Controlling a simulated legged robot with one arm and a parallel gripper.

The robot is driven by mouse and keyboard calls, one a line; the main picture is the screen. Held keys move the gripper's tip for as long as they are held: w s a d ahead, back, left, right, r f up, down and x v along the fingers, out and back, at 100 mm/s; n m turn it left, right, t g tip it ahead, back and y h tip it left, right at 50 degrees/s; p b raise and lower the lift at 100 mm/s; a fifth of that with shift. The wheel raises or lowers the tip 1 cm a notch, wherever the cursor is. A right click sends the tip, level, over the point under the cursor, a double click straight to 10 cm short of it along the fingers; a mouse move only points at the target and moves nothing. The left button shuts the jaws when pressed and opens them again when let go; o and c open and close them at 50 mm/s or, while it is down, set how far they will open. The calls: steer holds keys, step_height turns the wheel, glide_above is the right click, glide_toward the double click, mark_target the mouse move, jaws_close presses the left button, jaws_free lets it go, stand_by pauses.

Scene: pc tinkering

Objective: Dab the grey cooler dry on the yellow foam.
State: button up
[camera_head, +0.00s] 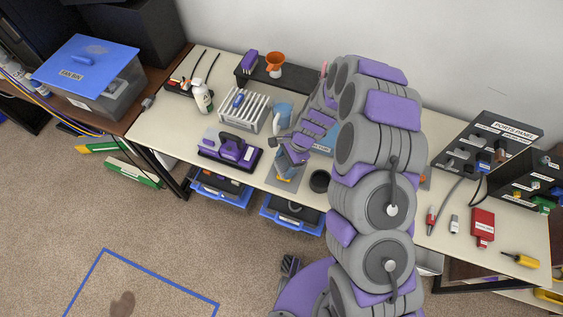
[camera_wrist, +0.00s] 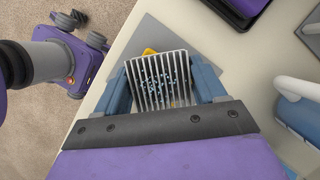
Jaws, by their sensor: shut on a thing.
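The grey cooler (camera_wrist: 158,82) is a block of pale parallel fins with bluish droplets scattered over them. My gripper (camera_wrist: 163,78) is shut on it, with one blue finger at each side. A corner of the yellow foam (camera_wrist: 149,51) shows just past the cooler's far edge; the cooler hides the rest. The foam lies on a grey plate (camera_wrist: 150,31). In the head view my gripper (camera_head: 291,157) is low over the plate (camera_head: 287,185), and a bit of yellow foam (camera_head: 283,179) shows below it. I cannot tell whether cooler and foam touch.
A purple device (camera_head: 231,149) stands left of the plate, a white slatted rack (camera_head: 243,109) behind it. A blue jug (camera_head: 283,115) stands behind my gripper, a dark round cup (camera_head: 319,181) to its right. The table's front edge is close by. My arm hides the table's middle.

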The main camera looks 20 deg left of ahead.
mark_target(282, 166)
steer(key=shift+d+r, duration=0.15)
steer(key=shift+d, duration=0.55)
steer(key=shift+a+f, duration=0.25)
steer(key=shift+a, duration=0.3)
steer(key=shift+a+f, duration=0.2)
steer(key=shift+a, duration=0.35)
steer(key=shift+d+r, duration=0.2)
steer(key=shift+d, duration=0.75)
steer(key=shift+a+f, duration=0.15)
steer(key=shift+a, duration=0.65)
steer(key=shift+d, duration=0.65)
steer(key=shift+a+r+p, duration=0.3)
steer(key=shift+r+p, duration=0.05)
steer(key=shift+r, duration=0.2)
steer(key=shift+a+r+p, duration=0.25)
steer(key=shift+r+p, duration=0.1)
steer(key=shift+r, duration=0.2)
steer(key=shift+d+r+p, duration=0.25)
steer(key=shift+r+p, duration=0.25)
steer(key=shift+r, duration=0.3)
steer(key=shift+d+r+p, duration=0.2)
steer(key=shift+r+p, duration=0.3)
steer(key=shift+r, duration=0.3)
steer(key=shift+a+r+p, duration=0.3)
steer(key=shift+r+p, duration=0.3)
steer(key=shift+r, duration=0.3)
